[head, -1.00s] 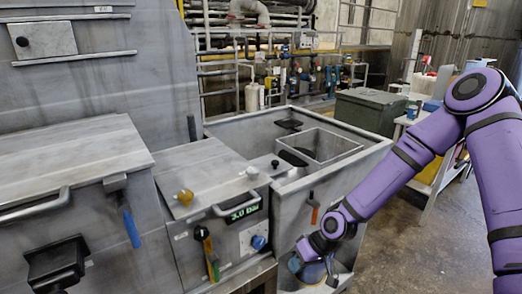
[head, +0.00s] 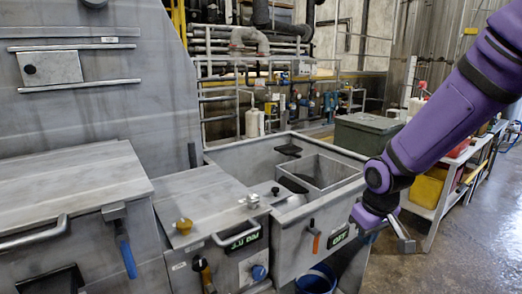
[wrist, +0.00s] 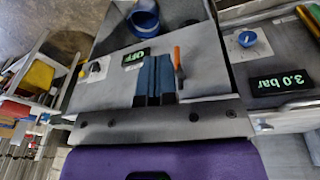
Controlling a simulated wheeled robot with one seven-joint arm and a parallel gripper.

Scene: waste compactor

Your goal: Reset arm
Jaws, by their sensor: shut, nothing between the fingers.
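My purple arm (head: 450,120) reaches down from the upper right in the head view. My gripper (head: 400,235) is at its lower end, raised off the floor, to the right of the grey basin unit (head: 290,240). In the wrist view my gripper's two blue-grey fingers (wrist: 155,78) are together, shut with nothing between them. They overlap the panel with the green OFF display (wrist: 132,59) and the orange-handled lever (wrist: 178,62) in that picture. I cannot tell how far the fingers are from it.
A blue bucket (head: 318,278) stands low by the basin unit. The control box (head: 215,225) with a blue knob (head: 258,272) is left of the basin. A white table (head: 435,190) with yellow and red bins is at right. Open floor (head: 470,250) lies at lower right.

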